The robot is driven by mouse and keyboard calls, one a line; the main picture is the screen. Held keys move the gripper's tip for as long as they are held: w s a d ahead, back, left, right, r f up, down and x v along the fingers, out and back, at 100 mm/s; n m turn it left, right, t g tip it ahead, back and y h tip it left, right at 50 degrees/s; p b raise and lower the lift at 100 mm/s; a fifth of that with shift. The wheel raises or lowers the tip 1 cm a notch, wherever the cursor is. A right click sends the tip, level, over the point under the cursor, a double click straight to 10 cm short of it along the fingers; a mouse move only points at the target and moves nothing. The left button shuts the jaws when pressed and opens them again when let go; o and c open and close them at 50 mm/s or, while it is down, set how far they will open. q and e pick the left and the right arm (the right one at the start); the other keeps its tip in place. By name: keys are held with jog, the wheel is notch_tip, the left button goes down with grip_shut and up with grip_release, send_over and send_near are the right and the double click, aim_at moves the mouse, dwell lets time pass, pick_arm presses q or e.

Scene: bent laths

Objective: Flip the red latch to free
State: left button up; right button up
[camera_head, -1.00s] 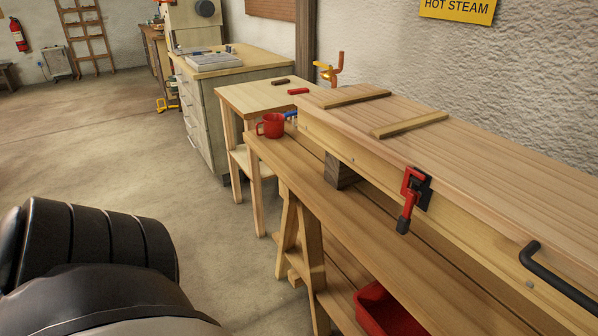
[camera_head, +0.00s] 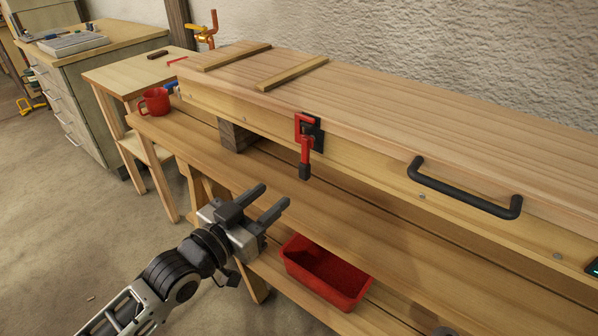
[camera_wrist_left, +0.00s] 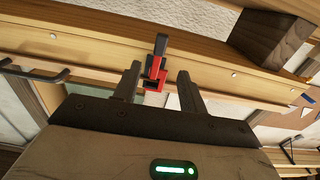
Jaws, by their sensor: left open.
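The red latch (camera_head: 306,141) sits on the front face of the long wooden box, on a black plate, its dark-tipped lever hanging down. My left gripper (camera_head: 266,201) is open and empty, below and to the left of the latch, apart from it. In the left wrist view the latch (camera_wrist_left: 156,66) shows beyond and between the two open fingers (camera_wrist_left: 157,82). My right gripper is not in view.
The long wooden box (camera_head: 440,125) has a black bar handle (camera_head: 465,191) to the right of the latch. A red bin (camera_head: 325,273) sits on the shelf below. A red mug (camera_head: 154,101) stands at the bench's left end.

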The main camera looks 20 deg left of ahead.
aim_at(302, 172)
pick_arm(q)
jog(key=x, duration=1)
jog(key=shift+f, duration=0.1)
jog(key=shift+c, duration=0.3)
grip_shut()
